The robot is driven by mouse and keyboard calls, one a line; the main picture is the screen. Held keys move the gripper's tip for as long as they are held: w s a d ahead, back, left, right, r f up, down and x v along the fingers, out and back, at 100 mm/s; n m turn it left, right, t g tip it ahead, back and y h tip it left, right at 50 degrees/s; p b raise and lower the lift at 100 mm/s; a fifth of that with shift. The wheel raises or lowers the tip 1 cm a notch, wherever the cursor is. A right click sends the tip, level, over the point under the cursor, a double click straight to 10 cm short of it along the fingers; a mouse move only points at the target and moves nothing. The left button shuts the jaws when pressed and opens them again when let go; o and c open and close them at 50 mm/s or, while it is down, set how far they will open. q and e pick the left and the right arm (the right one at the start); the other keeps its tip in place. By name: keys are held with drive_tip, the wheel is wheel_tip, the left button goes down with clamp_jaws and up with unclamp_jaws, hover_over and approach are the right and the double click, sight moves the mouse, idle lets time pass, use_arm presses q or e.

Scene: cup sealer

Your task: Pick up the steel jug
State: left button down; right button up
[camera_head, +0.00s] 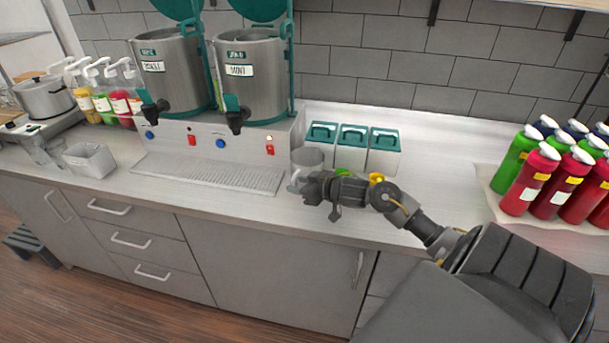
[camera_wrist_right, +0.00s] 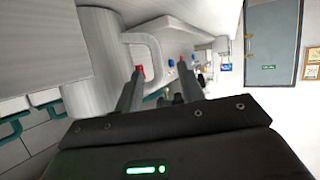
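The steel jug (camera_head: 307,157) stands on the counter just right of the dispenser's drip tray, its lower part partly hidden by my right gripper. My right gripper (camera_head: 297,187) is in front of the jug at handle height. In the right wrist view the jug (camera_wrist_right: 92,50) shows large at left, with its looped handle (camera_wrist_right: 157,52) facing the gripper. The two fingers of the right gripper (camera_wrist_right: 161,68) are apart, and the handle's outer bar appears between their tips. Contact cannot be told. My left gripper is in neither view.
The dispenser drip tray (camera_head: 210,173) is left of the jug. Several white boxes with green lids (camera_head: 352,137) stand behind it to the right. Yellow items (camera_head: 376,177) are beside my right arm. Several red bottles (camera_head: 530,180) stand far right. The counter between is clear.

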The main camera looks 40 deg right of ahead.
drive_tip(key=shift+w+f+p, duration=0.1)
drive_tip(key=shift+w+p, duration=0.25)
drive_tip(key=shift+w, duration=0.05)
drive_tip(key=p+x, duration=0.1)
drive_tip(key=x, duration=0.2)
drive_tip(key=shift+w+f, duration=0.3)
drive_tip(key=shift+f, duration=0.05)
drive_tip(key=shift+w+f, duration=0.15)
drive_tip(key=shift+w, duration=0.1)
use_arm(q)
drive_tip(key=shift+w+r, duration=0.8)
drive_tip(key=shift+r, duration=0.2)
use_arm(e)
drive_tip(key=shift+s, duration=0.1)
clamp_jaws()
